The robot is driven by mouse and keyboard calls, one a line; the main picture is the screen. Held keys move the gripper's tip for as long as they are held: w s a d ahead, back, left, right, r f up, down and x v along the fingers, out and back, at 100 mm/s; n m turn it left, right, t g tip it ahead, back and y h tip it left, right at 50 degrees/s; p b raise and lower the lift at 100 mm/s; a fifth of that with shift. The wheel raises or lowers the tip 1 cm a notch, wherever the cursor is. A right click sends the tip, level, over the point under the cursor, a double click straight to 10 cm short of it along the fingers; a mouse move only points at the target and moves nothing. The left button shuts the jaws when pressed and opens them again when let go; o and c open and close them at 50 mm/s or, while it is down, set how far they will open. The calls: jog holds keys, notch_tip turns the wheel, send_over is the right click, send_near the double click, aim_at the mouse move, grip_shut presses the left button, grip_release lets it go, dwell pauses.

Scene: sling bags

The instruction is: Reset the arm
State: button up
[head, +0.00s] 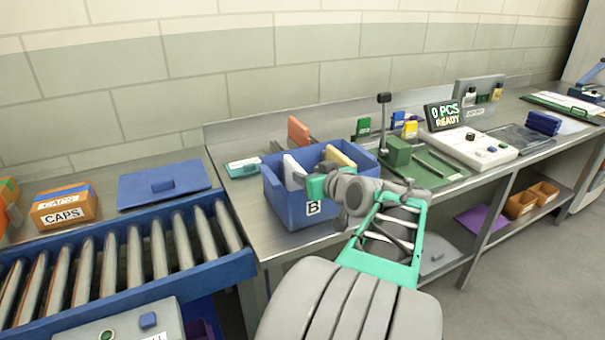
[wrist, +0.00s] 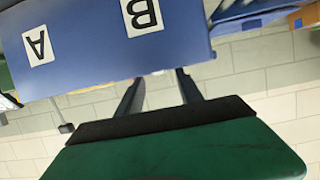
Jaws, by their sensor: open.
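My gripper (head: 316,186) is at the front of a blue bin (head: 285,203) that carries a "B" label. In the wrist view, my gripper's two dark fingers (wrist: 160,78) are spread apart with nothing visible between them. Their tips are close to the blue bin wall (wrist: 90,50), which shows "A" and "B" labels. I cannot tell whether they touch it. My arm is stretched forward and bent over the bench edge in the head view, hiding part of the bin's right front.
The bin holds a white and a yellowish item (head: 340,156). A green fixture (head: 397,151), a "0 PCS READY" display (head: 444,115) and a white device (head: 466,147) stand to its right. A roller conveyor (head: 110,258) and a CAPS box (head: 63,208) are at left.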

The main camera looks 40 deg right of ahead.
jog(key=shift+v, duration=1.1)
